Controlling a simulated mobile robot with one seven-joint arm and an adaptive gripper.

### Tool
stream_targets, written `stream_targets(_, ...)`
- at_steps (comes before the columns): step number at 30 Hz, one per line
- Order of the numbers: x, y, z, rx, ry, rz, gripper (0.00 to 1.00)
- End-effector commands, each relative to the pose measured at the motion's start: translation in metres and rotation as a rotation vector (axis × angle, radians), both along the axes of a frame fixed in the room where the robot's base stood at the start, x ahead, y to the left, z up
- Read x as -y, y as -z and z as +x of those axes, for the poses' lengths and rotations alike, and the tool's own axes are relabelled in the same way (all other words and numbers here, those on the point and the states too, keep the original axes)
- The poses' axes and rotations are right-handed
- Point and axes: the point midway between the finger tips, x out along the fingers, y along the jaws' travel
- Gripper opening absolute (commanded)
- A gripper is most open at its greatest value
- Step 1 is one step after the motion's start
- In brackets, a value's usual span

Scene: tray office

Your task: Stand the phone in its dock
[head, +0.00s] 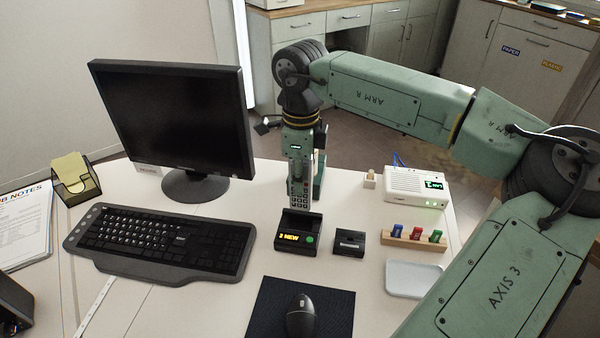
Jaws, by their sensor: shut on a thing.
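My gripper (303,152) points down and is shut on the phone's upper part. The fingertips are partly hidden.
A monitor (175,115) and keyboard (160,243) stand left. A small black box (349,242) sits right of the dock. A white router (417,185), a wooden rack of coloured pieces (386,238) and a pale tray (412,290) are further right. A mouse (300,317) is in front.

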Motion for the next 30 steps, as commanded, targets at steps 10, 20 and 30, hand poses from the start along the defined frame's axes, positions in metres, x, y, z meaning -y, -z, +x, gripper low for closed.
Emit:
stream_targets(10,0.000,0.029,0.000,0.001,-0.002,0.001,0.00)
stream_targets(20,0.000,0.057,0.000,0.000,-0.002,0.000,0.00)
stream_targets(30,0.000,0.076,0.000,0.001,-0.002,0.000,0.00)
